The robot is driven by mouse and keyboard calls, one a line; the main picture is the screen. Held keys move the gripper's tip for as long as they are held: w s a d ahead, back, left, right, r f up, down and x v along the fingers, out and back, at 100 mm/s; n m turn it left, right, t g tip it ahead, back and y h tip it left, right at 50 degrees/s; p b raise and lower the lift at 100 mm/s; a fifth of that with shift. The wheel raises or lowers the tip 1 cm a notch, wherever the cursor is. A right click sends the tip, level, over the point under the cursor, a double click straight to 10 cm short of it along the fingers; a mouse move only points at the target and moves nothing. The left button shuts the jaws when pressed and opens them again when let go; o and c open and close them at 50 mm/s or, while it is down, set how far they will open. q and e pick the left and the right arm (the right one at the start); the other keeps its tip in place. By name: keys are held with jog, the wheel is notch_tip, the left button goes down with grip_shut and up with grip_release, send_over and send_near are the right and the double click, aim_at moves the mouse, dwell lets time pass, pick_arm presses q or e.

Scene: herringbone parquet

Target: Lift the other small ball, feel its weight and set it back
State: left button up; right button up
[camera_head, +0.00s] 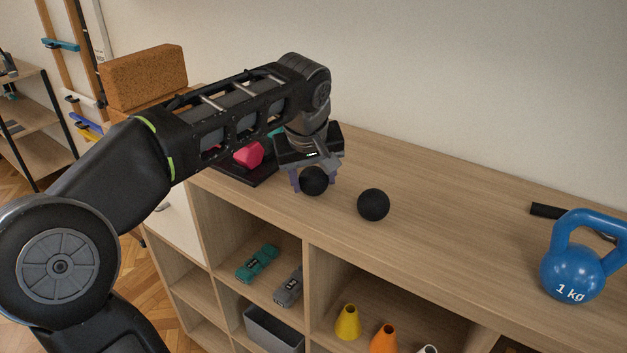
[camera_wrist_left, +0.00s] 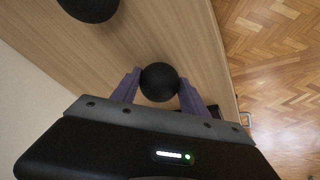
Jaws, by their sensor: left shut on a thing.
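Two small black balls are at the middle of the wooden shelf top (camera_head: 440,220). My left gripper (camera_head: 314,184) is shut on the left ball (camera_head: 314,181), with its purple fingers on either side of it. The left wrist view also shows this held ball (camera_wrist_left: 159,82) between the fingers. I cannot tell whether it touches the top or is slightly above it. The other ball (camera_head: 373,205) rests on the top just to the right, apart from the gripper; part of it shows in the left wrist view (camera_wrist_left: 90,5). My right gripper is not in view.
A blue 1 kg kettlebell (camera_head: 572,273) and a black bar (camera_head: 547,211) are at the right. A dark rack with a pink dumbbell (camera_head: 249,155) stands behind my left arm. A cork block (camera_head: 143,77) is at the left. Free top lies between the right ball and kettlebell.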

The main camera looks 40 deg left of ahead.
aim_at(313, 172)
pick_arm(q)
grip_shut()
jog(key=shift+r, duration=0.1)
notch_tip(313, 172, up, 8)
jog(key=shift+f, duration=0.25)
jog(key=shift+r+p, duration=0.8)
jog(key=shift+r, duration=0.05)
jog(key=shift+r+p, duration=0.35)
jog(key=shift+r, duration=0.05)
